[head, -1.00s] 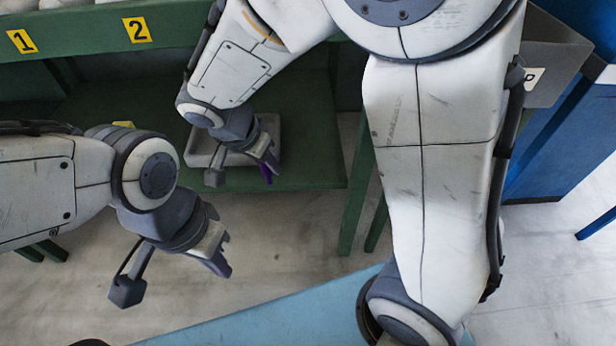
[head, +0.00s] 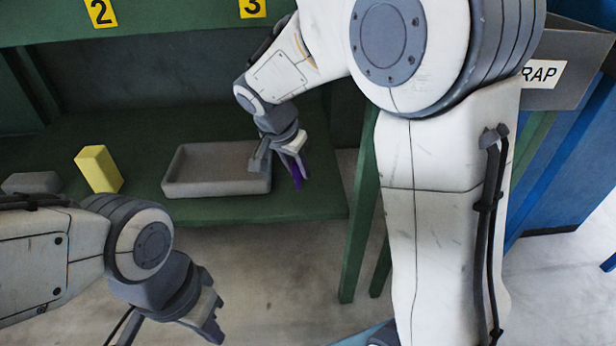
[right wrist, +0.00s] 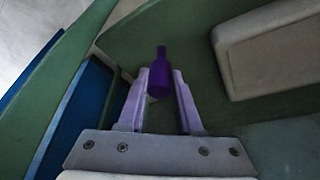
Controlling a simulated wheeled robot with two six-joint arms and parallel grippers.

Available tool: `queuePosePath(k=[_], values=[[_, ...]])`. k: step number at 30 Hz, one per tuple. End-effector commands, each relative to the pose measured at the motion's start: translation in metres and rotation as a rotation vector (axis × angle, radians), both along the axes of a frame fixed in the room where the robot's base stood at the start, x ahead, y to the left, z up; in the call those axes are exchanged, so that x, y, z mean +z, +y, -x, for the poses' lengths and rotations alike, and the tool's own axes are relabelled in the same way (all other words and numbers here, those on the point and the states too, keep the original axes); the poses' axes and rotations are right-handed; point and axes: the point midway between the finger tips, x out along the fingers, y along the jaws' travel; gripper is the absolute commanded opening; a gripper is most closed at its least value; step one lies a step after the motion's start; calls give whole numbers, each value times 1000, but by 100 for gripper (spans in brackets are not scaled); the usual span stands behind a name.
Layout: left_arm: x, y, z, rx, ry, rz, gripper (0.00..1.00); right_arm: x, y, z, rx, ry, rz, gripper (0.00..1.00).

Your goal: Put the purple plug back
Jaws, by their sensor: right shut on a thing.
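The purple plug (head: 298,180) is between the fingers of my right gripper (head: 293,165), which is shut on it. In the right wrist view the plug (right wrist: 159,76) stands out past the fingertips of the gripper (right wrist: 160,85), with its narrow end pointing away. In the head view it is held just right of a grey tray, near the front edge of the green shelf. My left gripper (head: 212,322) is low at the left, in front of the shelf and away from the plug. Its finger gap cannot be made out.
The shallow grey tray (head: 217,188) sits on the green shelf (head: 235,209); it looks empty. A yellow block (head: 98,169) and a grey block (head: 32,182) are to its left. A grey scrap bin (head: 570,75) is at the upper right. Green legs (head: 358,240) stand below the shelf.

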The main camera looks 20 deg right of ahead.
Motion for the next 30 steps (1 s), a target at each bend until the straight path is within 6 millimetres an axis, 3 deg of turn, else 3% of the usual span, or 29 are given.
queuePosePath(k=[3, 7, 11, 19, 30], values=[[-12, 0, 0, 0, 0, 0, 0, -4, -22, -16, -7, -1, -1, 0], [-14, 0, 0, 0, 0, 0, 0, -1, -33, -24, -3, 0, 0, 0], [-18, 0, 0, 0, 0, 0, 0, -5, -35, -26, -1, 0, 0, 0], [-49, 0, 0, 0, 0, 0, 0, -37, -34, -26, -1, 0, 0, 0], [-49, 0, 0, 0, 0, 0, 0, -38, -34, -25, -1, 0, 0, 0]])
